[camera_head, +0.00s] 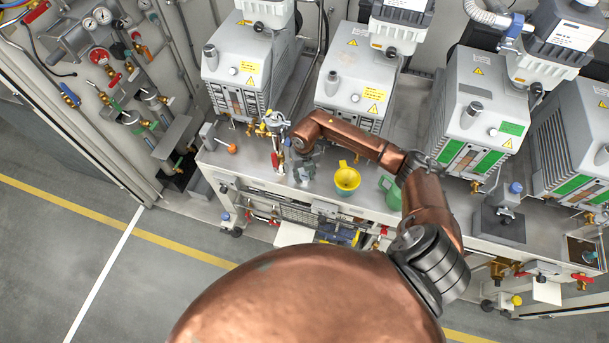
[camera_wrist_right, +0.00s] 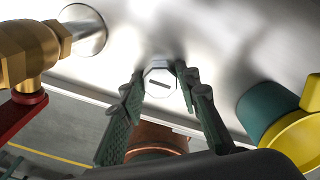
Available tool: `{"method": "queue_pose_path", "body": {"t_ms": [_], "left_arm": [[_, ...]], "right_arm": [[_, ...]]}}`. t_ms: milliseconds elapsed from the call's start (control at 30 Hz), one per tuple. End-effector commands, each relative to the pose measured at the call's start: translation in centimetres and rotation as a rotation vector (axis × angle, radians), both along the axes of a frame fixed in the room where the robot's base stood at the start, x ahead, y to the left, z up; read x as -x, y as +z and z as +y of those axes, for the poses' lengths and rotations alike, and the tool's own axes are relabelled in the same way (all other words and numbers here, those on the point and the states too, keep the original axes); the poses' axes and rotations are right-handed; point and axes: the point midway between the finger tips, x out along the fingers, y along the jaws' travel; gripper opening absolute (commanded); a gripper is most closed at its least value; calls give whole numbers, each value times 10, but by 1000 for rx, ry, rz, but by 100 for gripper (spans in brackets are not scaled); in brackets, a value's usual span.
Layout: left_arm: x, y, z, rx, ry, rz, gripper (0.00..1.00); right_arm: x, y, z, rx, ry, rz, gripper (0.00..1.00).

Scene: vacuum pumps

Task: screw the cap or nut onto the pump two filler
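A small pale hexagonal cap with a slot (camera_wrist_right: 160,82) is on the bright metal surface in the right wrist view. My right gripper (camera_wrist_right: 160,80) has its two green-grey fingers on either side of it; they look apart, and I cannot tell if they touch it. In the head view my right gripper (camera_head: 303,172) points down near the bench front, and the cap is hidden there. The second pump from the left (camera_head: 350,90) stands behind it, with a grey cylinder and a small round pale part (camera_head: 355,98) on top. My left gripper is not in view.
A yellow funnel (camera_head: 347,179) and a green container (camera_head: 389,190) stand right of the gripper on the bench (camera_head: 410,138). Brass valves with a red handle (camera_head: 275,160) are close on its left. Other pumps (camera_head: 482,110) line the back.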

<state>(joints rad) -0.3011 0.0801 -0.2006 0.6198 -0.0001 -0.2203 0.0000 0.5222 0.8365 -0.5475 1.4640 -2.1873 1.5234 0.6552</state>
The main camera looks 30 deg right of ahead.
Motion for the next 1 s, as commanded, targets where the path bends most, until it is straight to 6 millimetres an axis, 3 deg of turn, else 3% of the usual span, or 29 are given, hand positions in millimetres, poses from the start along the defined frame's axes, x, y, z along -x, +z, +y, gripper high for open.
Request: {"method": "queue_pose_path", "body": {"t_ms": [367,567,1000], "left_arm": [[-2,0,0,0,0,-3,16],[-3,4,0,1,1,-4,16],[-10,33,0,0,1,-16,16]], "right_arm": [[0,0,0,1,0,0,1],[0,6,0,1,0,-1,0],[-1,48,0,1,0,-3,0]]}}
